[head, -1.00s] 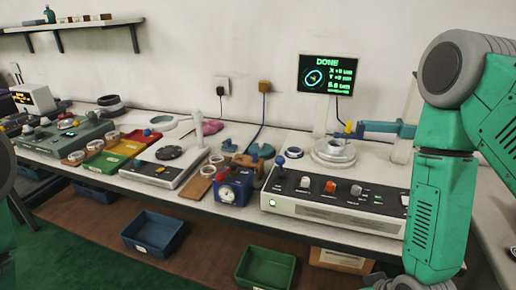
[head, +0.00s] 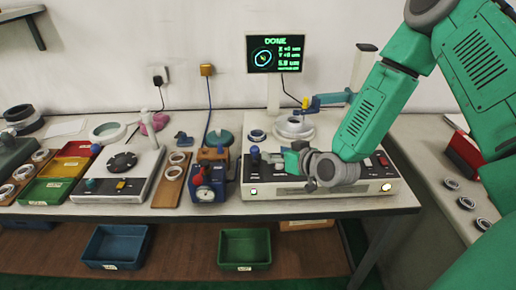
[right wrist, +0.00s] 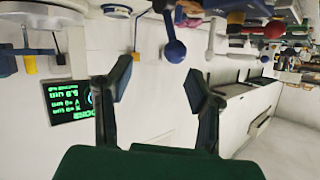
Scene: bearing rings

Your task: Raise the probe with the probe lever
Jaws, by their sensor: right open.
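The lever with the blue ball knob (head: 255,151) stands at the left end of the white control box (head: 262,207); I take it for the probe lever. In the right wrist view the blue knob (right wrist: 175,51) shows beyond the fingers, near the top. My right gripper (head: 272,157) is open and empty, just right of the lever; its fingers (right wrist: 160,84) show apart, and I see no contact. The blue probe arm with yellow tip (head: 306,103) is over the metal ring on its round stage (head: 293,128). My left gripper is out of view.
A screen (head: 275,53) reading DONE stands behind the stage. A blue gauge box with a red knob (head: 205,183) sits close left of the control box. My right forearm covers much of the box's controls. Bins (head: 245,248) are below the table.

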